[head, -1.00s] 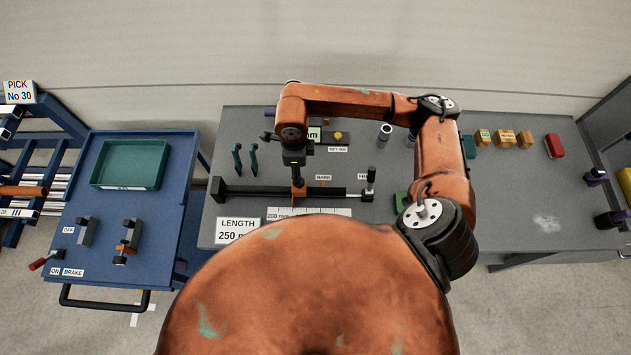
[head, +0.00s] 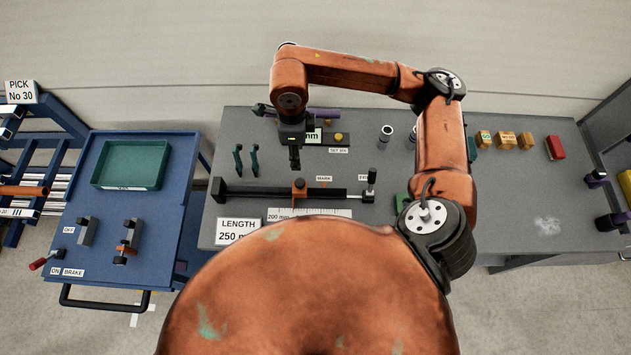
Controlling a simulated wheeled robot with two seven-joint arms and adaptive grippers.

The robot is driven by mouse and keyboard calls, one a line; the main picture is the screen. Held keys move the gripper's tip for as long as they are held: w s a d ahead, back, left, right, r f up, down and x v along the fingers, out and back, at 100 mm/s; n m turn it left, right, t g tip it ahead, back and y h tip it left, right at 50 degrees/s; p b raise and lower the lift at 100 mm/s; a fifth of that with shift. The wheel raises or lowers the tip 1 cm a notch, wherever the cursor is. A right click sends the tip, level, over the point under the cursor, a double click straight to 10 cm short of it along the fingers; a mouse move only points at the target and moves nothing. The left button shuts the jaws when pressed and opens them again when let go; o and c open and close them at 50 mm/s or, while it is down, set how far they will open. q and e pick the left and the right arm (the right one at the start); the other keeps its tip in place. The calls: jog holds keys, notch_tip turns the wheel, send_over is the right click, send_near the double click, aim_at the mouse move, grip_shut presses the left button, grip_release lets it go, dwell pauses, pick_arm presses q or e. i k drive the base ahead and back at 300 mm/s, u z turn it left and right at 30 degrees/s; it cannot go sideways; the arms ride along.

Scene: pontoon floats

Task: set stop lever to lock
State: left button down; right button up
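A black rail (head: 250,192) with a measuring scale (head: 310,212) in front lies on the grey bench. An orange sliding block (head: 300,189) sits on it by the MARK label. A small upright lever with a dark knob (head: 371,177) stands at the rail's right end, beside a partly readable label. The only arm in view comes in from the right. Its gripper (head: 294,162) points down above and just behind the orange block, apart from it and well left of the lever. Its fingers look close together, but I cannot tell whether they are shut. My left gripper is not in view.
Two green handles (head: 254,160) stand behind the rail's left part. A LENGTH 250 sign (head: 238,230) stands in front. A display with a yellow button (head: 339,137) is behind. A blue cart (head: 125,200) with a green tray (head: 130,164) is at left.

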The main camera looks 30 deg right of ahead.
aim_at(372, 172)
jog(key=k, duration=2)
